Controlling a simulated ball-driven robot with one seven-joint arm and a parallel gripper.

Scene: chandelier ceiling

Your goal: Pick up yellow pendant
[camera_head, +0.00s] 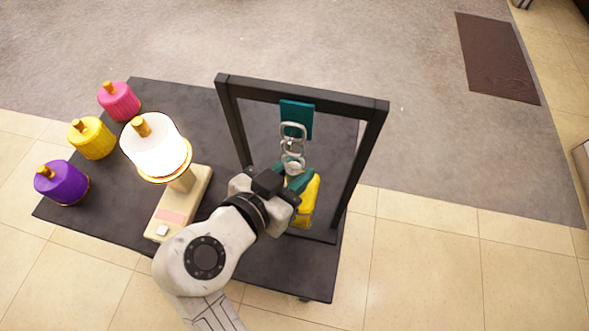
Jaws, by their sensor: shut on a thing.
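A yellow ribbed pendant (92,140) with a gold stem stands on the left of the dark table, between the purple and pink ones. My gripper (287,188) is at the black frame on the right part of the table, well away from that pendant. It is shut on a teal-and-yellow piece (308,202) below a hanging chain. My gripper hides part of this piece and the exact contact. The metal chain (292,145) hangs from a teal plate (296,119) on the frame's top bar.
The black frame (300,92) stands upright around my gripper. A glowing white lamp (156,150) on a beige base (178,203) stands left of my arm. Purple (62,184) and pink (119,102) pendants stand at the left edge of the dark table (185,98).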

